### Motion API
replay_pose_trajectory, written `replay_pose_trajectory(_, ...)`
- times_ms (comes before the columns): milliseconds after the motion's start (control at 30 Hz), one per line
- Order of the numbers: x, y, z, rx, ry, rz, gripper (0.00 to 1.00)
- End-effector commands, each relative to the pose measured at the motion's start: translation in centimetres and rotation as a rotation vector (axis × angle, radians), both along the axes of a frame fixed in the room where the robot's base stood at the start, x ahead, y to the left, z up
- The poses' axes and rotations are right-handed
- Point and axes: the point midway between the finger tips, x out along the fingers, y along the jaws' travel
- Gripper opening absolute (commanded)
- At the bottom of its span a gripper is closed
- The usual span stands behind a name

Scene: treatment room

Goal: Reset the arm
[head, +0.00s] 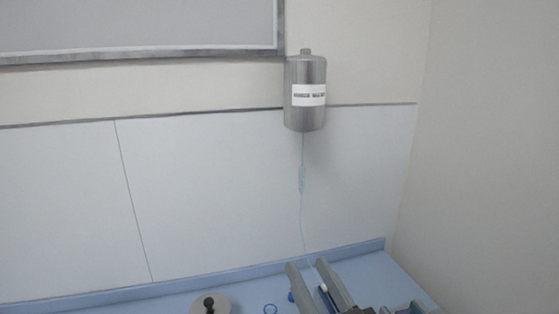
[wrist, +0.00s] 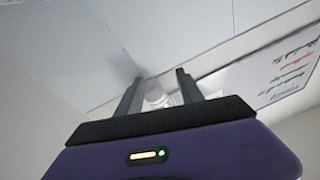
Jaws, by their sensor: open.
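My gripper (wrist: 160,76) shows in the wrist view, with its two long grey fingers apart. It is open, and no object is clearly held between the fingers. A pale, blurred shape (wrist: 155,97) shows in the gap behind them; I cannot tell what it is or how far away it is. In the head view, two grey bars stand at the bottom edge; I cannot tell whether they are part of my arm.
A metal canister (head: 306,112) with a white label is at the wall, a thin tube (head: 301,180) hanging from it. Below is a blue counter (head: 255,290) with a round grey thing (head: 195,306) with a black knob and a small blue ring. A board with writing (wrist: 285,75) shows in the wrist view.

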Motion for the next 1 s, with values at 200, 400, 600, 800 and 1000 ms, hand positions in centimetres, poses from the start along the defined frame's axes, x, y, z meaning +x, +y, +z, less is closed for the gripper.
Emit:
replay_pose_trajectory(200,-5.5,-5.4,-4.5,0.102,0.027,-0.199,0.44)
replay_pose_trajectory(400,-11.9,-9.4,-8.3,0.097,0.060,-0.341,0.44)
replay_pose_trajectory(600,-18.9,-12.1,-11.3,0.018,0.113,-0.428,0.44)
replay_pose_trajectory(800,-25.9,-13.8,-13.9,-0.117,0.201,-0.450,0.44)
replay_pose_trajectory(1000,-32.2,-14.9,-16.9,-0.258,0.346,-0.414,0.44)
